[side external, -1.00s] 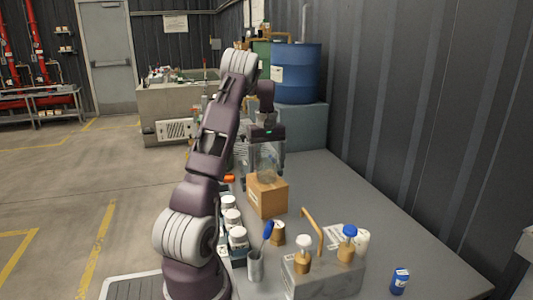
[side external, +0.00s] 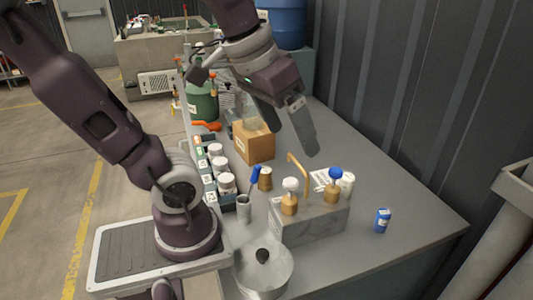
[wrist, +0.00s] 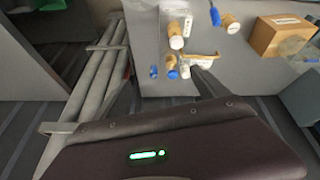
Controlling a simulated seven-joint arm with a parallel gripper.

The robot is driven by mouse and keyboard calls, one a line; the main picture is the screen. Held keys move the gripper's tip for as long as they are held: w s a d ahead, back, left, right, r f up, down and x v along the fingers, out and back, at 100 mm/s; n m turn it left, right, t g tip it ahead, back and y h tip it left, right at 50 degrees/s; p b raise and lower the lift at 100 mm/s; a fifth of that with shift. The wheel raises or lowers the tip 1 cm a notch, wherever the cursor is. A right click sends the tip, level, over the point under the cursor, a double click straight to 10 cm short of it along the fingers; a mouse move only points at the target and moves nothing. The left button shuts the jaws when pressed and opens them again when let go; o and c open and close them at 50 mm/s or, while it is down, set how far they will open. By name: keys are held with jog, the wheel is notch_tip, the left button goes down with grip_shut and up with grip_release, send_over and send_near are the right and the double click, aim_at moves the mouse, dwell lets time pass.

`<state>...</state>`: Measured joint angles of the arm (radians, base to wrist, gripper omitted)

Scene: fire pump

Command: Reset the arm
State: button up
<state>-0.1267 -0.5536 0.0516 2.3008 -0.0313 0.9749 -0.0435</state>
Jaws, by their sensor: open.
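My gripper (side external: 293,140) hangs in the air above the grey table (side external: 400,225), fingers apart and pointing down. Nothing is between the fingers. In the side view it is in front of and to the right of the brown box (side external: 253,142). In the wrist view my gripper (wrist: 160,82) is also open and empty, and the brown box (wrist: 281,37) is at the upper right.
A grey block (side external: 308,222) holds bottles and a curved tan tube. White-lidded jars (side external: 221,168) stand in a row at left. A small blue can (side external: 382,220) and a metal pan (side external: 264,270) stand nearby.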

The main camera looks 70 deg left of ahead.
jog(key=s+d+f+m, duration=0.2)
jog(key=s+d+f, duration=0.1)
jog(key=s, duration=0.1)
jog(key=shift+s+f+m+t, duration=0.15)
jog(key=shift+s+m+t, duration=0.15)
jog(key=shift+s+t, duration=0.1)
